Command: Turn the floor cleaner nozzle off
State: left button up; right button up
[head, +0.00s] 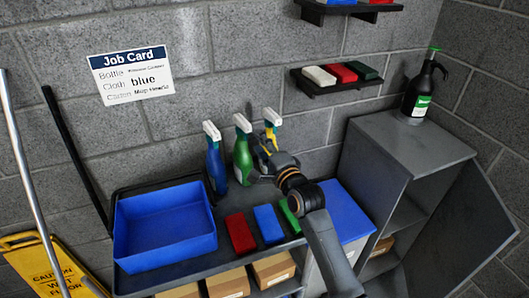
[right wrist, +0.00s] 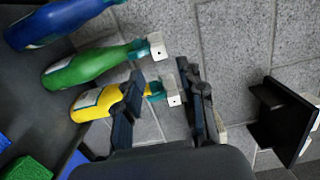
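Three spray bottles stand in a row at the back of the cart: a blue one (head: 216,165), a green one (head: 243,160) and a yellow one (head: 270,136), mostly behind my gripper. I cannot read their labels, so I cannot tell which is the floor cleaner. My right gripper (head: 265,153) is at the yellow bottle. In the right wrist view its open fingers (right wrist: 164,103) stand either side of the yellow bottle's neck and white nozzle tip (right wrist: 174,99), with gaps visible. The green bottle (right wrist: 85,68) and blue bottle (right wrist: 58,20) lie beyond the left finger. My left gripper is out of view.
The cart carries a blue tray (head: 165,255) and red (head: 240,232), blue (head: 269,223) and green cloths. A job card (head: 130,74) hangs on the wall. A wall shelf (head: 337,86) is right of the bottles. A black sprayer (head: 420,92) stands on a grey cabinet (head: 400,140).

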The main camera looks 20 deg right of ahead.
aim_at(249, 129)
jog(key=w, duration=0.1)
jog(key=w+b, duration=0.1)
jog(key=w, duration=0.2)
jog(key=shift+w+a+f+b, duration=0.1)
jog(key=shift+w+a+b, duration=0.05)
jog(key=shift+a+b, duration=0.15)
jog(key=shift+w+a+b, duration=0.2)
jog(key=shift+w+b, duration=0.1)
jog(key=shift+w, duration=1.1)
